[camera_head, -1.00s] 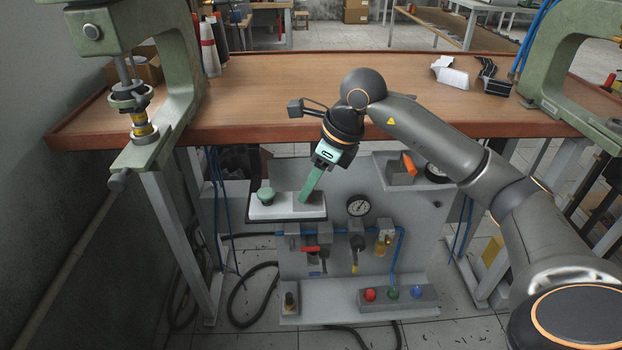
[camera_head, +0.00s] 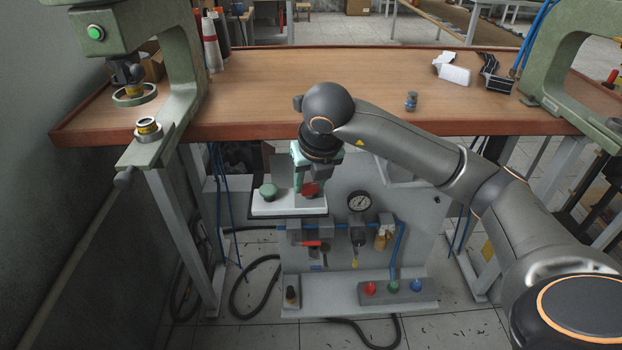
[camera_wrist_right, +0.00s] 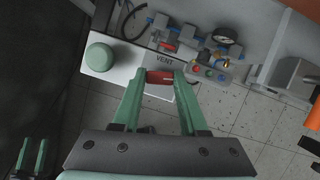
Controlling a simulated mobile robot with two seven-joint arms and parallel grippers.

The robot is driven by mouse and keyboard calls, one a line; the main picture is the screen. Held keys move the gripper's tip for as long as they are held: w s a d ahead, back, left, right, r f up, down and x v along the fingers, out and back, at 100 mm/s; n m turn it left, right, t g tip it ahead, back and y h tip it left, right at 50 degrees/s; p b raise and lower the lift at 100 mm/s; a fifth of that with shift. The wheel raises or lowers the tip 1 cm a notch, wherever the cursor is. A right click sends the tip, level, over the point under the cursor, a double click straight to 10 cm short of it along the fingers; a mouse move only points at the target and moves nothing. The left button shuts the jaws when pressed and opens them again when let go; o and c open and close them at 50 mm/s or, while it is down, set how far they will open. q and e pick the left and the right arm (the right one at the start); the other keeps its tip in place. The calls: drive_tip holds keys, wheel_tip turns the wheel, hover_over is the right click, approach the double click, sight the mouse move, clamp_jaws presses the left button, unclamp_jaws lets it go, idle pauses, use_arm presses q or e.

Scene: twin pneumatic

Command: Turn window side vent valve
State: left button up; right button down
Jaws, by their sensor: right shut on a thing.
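The vent valve's red handle (camera_head: 310,189) sits on the white panel (camera_head: 275,208) on the left side of the grey pneumatic unit under the bench. In the right wrist view the panel (camera_wrist_right: 124,84) reads "VENT", and the red handle (camera_wrist_right: 160,77) lies between the green fingertips. My right gripper (camera_head: 306,184) points down at it and is shut on it; its fingers (camera_wrist_right: 160,82) touch the handle's ends. Two green fingers of my left gripper (camera_wrist_right: 32,152) show apart at the lower left of the wrist view, seemingly empty.
A green knob (camera_head: 268,191) stands left of the handle. A gauge (camera_head: 359,202), blue hoses and coloured buttons (camera_head: 392,287) are lower right. The bench (camera_head: 300,90) overhangs behind. A green press (camera_head: 170,80) stands at left, another (camera_head: 577,75) at right.

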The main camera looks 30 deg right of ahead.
use_arm(q)
drive_tip(key=shift+s+f+g, duration=0.4)
drive_tip(key=shift+s+f, duration=0.05)
drive_tip(key=shift+f, duration=0.15)
use_arm(e)
drive_tip(key=shift+a+m+h, duration=0.1)
drive_tip(key=shift+m+h, duration=0.3)
drive_tip(key=shift+m, duration=0.9)
use_arm(q)
drive_tip(key=shift+s+f, duration=0.15)
drive_tip(key=shift+f, duration=0.05)
use_arm(e)
drive_tip(key=shift+m, duration=0.3)
drive_tip(key=shift+c, duration=2.2)
unclamp_jaws()
drive_tip(key=shift+r, duration=0.1)
drive_tip(key=shift+r, duration=0.3)
use_arm(q)
drive_tip(key=s+g+p, duration=0.1)
drive_tip(key=p, duration=0.1)
drive_tip(key=s+d+g+p, duration=0.1)
drive_tip(key=p, duration=0.2)
drive_tip(key=shift+s+n, duration=0.3)
use_arm(e)
drive_tip(key=v, duration=1.1)
drive_tip(key=shift+a+r, duration=0.25)
drive_tip(key=shift+r, duration=0.15)
drive_tip(key=shift+a+g, duration=0.1)
drive_tip(key=shift+g, duration=0.2)
